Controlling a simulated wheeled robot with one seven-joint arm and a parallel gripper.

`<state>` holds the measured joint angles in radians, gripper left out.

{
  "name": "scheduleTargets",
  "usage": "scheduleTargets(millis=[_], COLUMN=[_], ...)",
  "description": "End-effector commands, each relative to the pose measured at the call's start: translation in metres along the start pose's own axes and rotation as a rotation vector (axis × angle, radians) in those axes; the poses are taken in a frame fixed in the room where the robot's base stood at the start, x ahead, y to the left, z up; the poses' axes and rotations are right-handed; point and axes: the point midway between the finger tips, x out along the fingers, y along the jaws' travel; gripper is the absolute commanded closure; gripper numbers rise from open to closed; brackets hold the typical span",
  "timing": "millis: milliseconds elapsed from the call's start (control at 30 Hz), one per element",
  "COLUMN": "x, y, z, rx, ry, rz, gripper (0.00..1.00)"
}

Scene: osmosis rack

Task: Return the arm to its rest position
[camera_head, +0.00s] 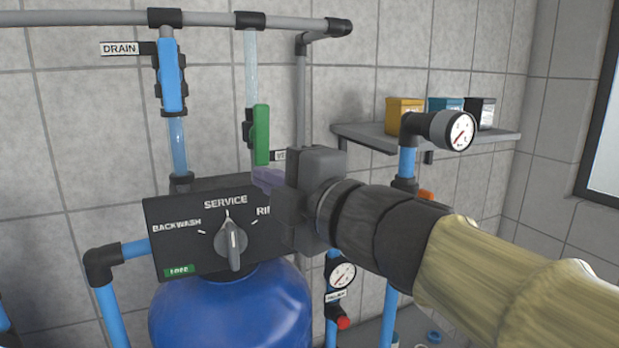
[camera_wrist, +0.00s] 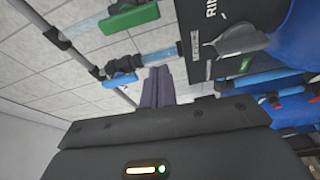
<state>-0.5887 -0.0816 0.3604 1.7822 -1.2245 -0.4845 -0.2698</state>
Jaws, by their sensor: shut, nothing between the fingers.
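My arm reaches in from the right in the head view. My gripper (camera_head: 266,180) is in front of the right part of the black control panel (camera_head: 185,222). In the wrist view its purple fingers (camera_wrist: 157,86) are together, with nothing between them. The panel's grey selector knob (camera_head: 231,244) has its narrow end up toward SERVICE. My gripper hides the end of the RINSE-side lettering. I cannot tell whether the gripper touches the panel.
A blue tank (camera_head: 232,312) stands below the panel. A green valve handle (camera_head: 261,135) stands upright behind my gripper. A blue drain valve handle (camera_head: 170,77) is at upper left. A pressure gauge (camera_head: 460,131) and a grey shelf (camera_head: 365,138) with boxes are close behind my arm.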

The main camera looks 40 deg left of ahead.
Motion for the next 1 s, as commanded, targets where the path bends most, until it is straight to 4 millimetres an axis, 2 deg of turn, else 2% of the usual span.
scheduleTargets(millis=[400, 467, 533, 667, 767, 900, 1000], x=[0.0, -0.001, -0.003, -0.017, -0.038, -0.079, -0.115], y=[0.0, -0.003, -0.009, -0.035, -0.064, -0.109, -0.143], z=[0.001, 0.006, 0.02, 0.068, 0.117, 0.179, 0.215], rx=[0.003, 0.014, 0.044, 0.16, 0.286, 0.471, 0.606], ry=[-0.002, -0.015, -0.052, -0.186, -0.333, -0.548, -0.702], rz=[0.0, -0.002, -0.009, -0.03, -0.047, -0.063, -0.069], gripper=[1.0, 1.0, 1.0, 1.0, 1.0, 1.0, 1.0])
